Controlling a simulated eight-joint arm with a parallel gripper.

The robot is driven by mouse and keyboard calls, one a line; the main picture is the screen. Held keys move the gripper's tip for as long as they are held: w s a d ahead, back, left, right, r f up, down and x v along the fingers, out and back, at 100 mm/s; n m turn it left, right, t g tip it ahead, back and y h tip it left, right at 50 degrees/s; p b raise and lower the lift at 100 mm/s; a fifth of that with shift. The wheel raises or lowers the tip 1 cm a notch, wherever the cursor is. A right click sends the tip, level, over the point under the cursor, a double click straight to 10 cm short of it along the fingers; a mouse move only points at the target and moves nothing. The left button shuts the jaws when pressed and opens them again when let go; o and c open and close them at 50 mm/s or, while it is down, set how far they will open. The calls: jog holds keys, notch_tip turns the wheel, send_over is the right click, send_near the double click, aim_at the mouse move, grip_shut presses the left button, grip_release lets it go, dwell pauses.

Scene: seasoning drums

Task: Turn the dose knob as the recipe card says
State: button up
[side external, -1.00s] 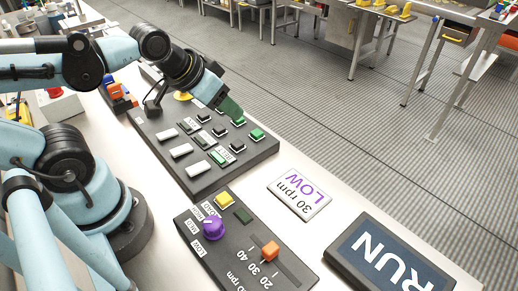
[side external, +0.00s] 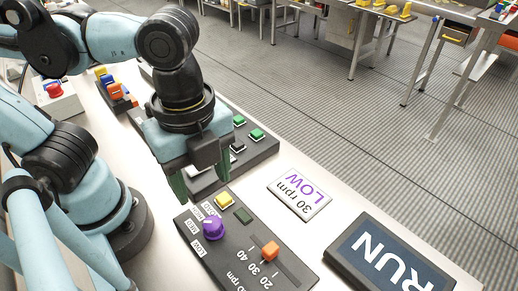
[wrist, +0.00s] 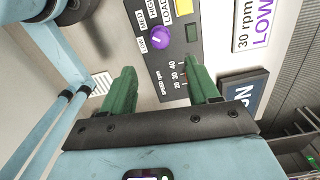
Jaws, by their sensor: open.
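The purple dose knob (side external: 213,228) sits on a dark panel (side external: 196,246) with white labels beside it, one reading LOW. It also shows in the wrist view (wrist: 163,33), near the top middle; I cannot tell which label it points at. The recipe card (side external: 300,199) lies flat on the table and reads "30 rpm LOW"; part of it shows in the wrist view (wrist: 256,24). My gripper (side external: 201,182) is open and empty, green fingers apart, above the table near the knob panel. In the wrist view the knob lies beyond the fingertips (wrist: 163,72), untouched.
The panel also carries a yellow button (side external: 224,200) and an orange slider (side external: 270,250) on a speed scale. A screen reading RUN (side external: 390,257) stands at the right. A second panel with green buttons (side external: 257,135) lies behind my gripper. A red button box (side external: 57,97) is at left.

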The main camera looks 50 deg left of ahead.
aim_at(211, 222)
jog(key=shift+f, duration=6)
jog(key=c, duration=1)
jog(key=shift+c, duration=0.2)
jog(key=shift+n, duration=0.3)
jog(key=n, duration=0.3)
jog(key=shift+n, duration=2.1)
